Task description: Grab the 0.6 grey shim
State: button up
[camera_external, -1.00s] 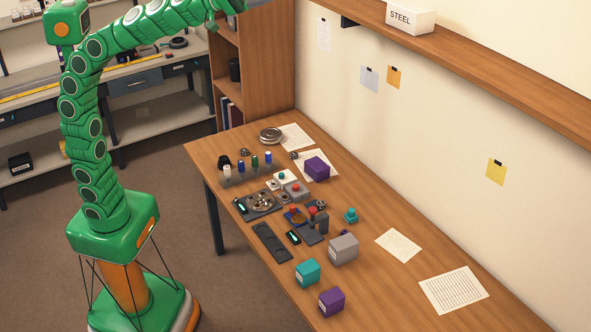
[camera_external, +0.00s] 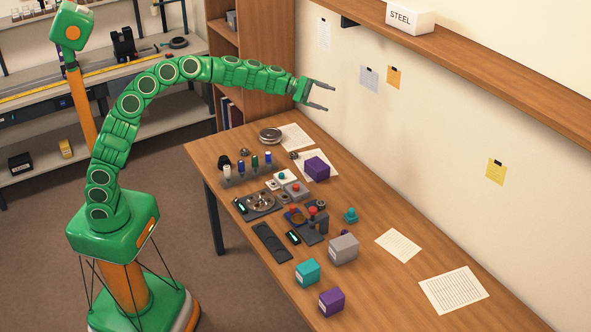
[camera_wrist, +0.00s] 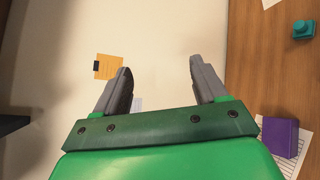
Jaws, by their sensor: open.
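My gripper (camera_external: 331,98) is open and empty, raised above the far part of the table and pointing toward the wall. In the wrist view its two fingers (camera_wrist: 160,64) stand wide apart with only wall between them. A grey box (camera_external: 343,249) stands on the table, right of the cluster of small tools, well below and away from my gripper. No shim marked 0.6 can be made out; the small parts on the table are too small to tell.
The wooden table (camera_external: 395,285) also holds a teal box (camera_external: 307,272), a purple box (camera_external: 331,302), another purple box (camera_external: 316,168), a small teal part (camera_external: 351,215) and a round metal tin (camera_external: 270,136). A shelf with a STEEL box (camera_external: 410,17) runs along the wall.

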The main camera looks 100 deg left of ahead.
jog(key=s+a+f+n, duration=0.1)
jog(key=s+a+f, duration=0.15)
jog(key=f, duration=0.25)
jog(key=s+a+f+n, duration=0.1)
jog(key=a+f, duration=0.3)
jog(key=f, duration=0.1)
jog(key=n+g, duration=0.2)
jog(key=n, duration=0.8)
send_near(294, 154)
jog(key=shift+d+f+y, duration=0.2)
jog(key=shift+f+y, duration=0.1)
jog(key=shift+f, duration=0.25)
jog(key=shift+t, duration=0.3)
jog(key=shift+x, duration=3.9)
jog(key=shift+r, duration=0.2)
jog(key=shift+c, duration=0.3)
jog(key=c, duration=1.1)
jog(key=shift+r, duration=0.1)
